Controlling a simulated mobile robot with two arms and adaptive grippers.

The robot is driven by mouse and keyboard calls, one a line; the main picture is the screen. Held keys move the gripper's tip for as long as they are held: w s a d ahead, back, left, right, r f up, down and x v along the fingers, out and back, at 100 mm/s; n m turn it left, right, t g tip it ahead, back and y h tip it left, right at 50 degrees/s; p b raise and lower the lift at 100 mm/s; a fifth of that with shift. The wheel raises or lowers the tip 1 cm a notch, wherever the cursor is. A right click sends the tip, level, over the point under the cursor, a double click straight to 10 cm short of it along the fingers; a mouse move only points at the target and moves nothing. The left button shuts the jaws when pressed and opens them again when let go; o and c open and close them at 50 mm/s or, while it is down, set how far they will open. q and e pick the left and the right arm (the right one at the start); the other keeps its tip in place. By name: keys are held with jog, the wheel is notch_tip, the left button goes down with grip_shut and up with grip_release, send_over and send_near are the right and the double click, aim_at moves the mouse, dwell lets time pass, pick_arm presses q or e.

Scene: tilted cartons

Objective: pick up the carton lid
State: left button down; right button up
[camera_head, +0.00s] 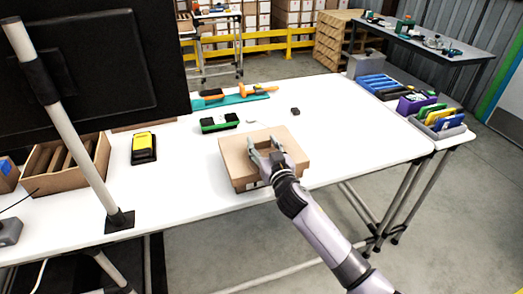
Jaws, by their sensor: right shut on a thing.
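A brown cardboard carton (235,160) sits on the white table near its front edge, a little right of the middle of the view. Its top is a flat brown surface; I cannot tell where the lid ends and the box begins. My right gripper (266,156) reaches in from the lower right and is over the carton's top, with its fingers shut on the carton lid. The gripper hides part of the top and the front face. My left gripper is not in view.
A yellow-and-black device (144,148) and an open cardboard box (62,164) are to the left. A green-and-black item (219,122) and a teal mat (232,99) with tools lie behind. A monitor on a pole blocks the upper left. The table (375,135) is clear right of the carton.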

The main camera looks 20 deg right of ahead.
jog(key=c, duration=0.5)
jog(key=shift+r, duration=0.1)
